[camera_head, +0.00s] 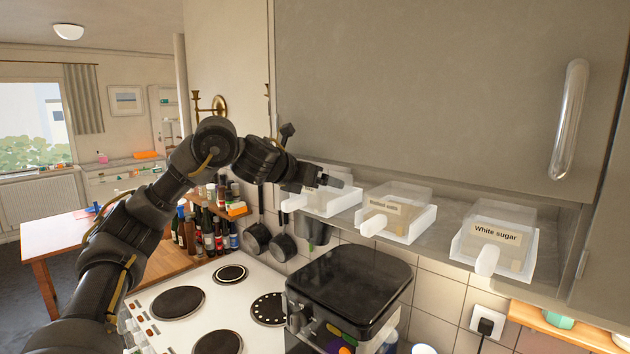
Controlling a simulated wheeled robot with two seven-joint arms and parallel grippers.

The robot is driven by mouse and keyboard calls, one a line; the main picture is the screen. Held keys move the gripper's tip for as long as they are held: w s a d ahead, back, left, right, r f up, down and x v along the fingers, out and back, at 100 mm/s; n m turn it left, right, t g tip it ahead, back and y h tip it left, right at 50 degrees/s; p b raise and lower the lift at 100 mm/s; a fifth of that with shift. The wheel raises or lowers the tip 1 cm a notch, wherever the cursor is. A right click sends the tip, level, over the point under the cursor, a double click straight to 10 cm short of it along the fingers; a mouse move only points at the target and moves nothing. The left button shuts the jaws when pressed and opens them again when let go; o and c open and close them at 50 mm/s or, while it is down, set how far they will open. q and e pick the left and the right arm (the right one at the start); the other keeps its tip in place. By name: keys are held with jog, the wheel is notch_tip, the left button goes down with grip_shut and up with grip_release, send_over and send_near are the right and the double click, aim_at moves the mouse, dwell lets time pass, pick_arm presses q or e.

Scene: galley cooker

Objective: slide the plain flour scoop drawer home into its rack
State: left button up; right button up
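Three clear scoop drawers with white handles sit in a row in a rack (455,188) under the grey wall cabinet. The leftmost drawer (336,203) has its label hidden behind my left gripper, so I cannot read whether it says plain flour. The middle drawer (409,226) reads rolled oats and the right one (516,262) reads white sugar. My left gripper (335,181) is in front of and over the leftmost drawer, whose white handle (294,203) shows below it. I cannot tell whether it touches the drawer or how its fingers stand. My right gripper is out of view.
The grey cabinet door (430,80) with a metal handle (570,120) hangs above the rack. Below are a black appliance (350,280), a white hob (150,310), several bottles (205,240) and hanging pans (257,238). Space in front of the two right drawers is clear.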

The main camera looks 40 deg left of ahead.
pick_arm(q)
jog(key=shift+w, duration=0.65)
jog(key=o, duration=0.8)
jog(key=shift+d, duration=0.1)
jog(key=shift+o, duration=0.2)
jog(key=shift+v, duration=4.9)
jog(key=shift+r, duration=0.1)
